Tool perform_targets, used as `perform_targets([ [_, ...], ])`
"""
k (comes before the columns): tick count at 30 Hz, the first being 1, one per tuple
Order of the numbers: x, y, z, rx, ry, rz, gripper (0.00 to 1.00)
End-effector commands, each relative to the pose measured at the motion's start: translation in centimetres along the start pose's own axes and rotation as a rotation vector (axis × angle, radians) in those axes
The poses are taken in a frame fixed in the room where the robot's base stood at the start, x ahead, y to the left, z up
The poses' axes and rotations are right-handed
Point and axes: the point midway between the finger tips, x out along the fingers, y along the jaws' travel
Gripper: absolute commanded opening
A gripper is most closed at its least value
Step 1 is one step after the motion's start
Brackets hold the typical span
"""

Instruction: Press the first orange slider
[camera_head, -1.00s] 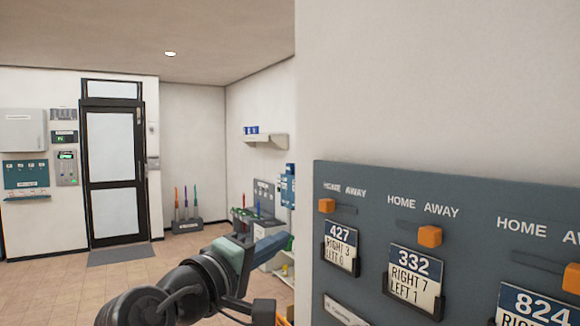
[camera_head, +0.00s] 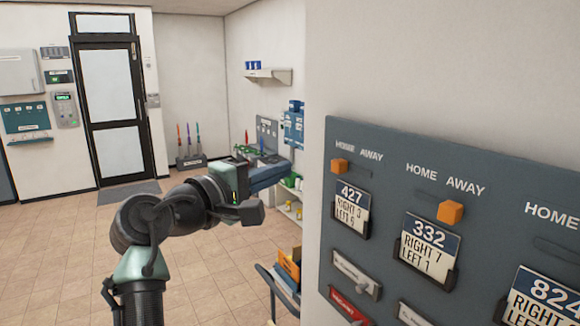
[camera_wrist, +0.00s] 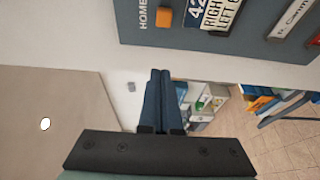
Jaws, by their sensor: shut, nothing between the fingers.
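The first orange slider (camera_head: 340,166) is a small orange block at the left end of its slot, under HOME and above the 427 card, on the dark grey panel (camera_head: 400,165) at the right. It also shows in the wrist view (camera_wrist: 164,17), at the top. A second orange slider (camera_head: 450,211) sits at the right end of its slot, under AWAY, above the 332 card. My gripper (camera_head: 286,168) has blue fingers held together and empty, left of the panel and apart from it in the picture. In the wrist view the fingers (camera_wrist: 160,74) lie side by side, below the slider.
Card holders 427 (camera_head: 350,209), 332 (camera_head: 428,248) and 824 (camera_head: 542,297) are on the panel. A cart with orange and blue items (camera_head: 288,272) stands below my gripper. A shelf (camera_head: 268,76) and a black-framed door (camera_head: 108,100) are farther back. Open tiled floor lies at the left.

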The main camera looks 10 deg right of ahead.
Motion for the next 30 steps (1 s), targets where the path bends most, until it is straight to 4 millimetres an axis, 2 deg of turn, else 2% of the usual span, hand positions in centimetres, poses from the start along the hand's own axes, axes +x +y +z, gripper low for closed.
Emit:
perform_targets([
  [6,4.5,0.5,0.1,-0.001,-0.003,-0.001,0.00],
  [14,8.2,0.4,0.1,0.001,-0.001,-0.001,0.00],
  [30,6.9,0.1,3.6,0.002,0.001,-0.001,0.00],
])
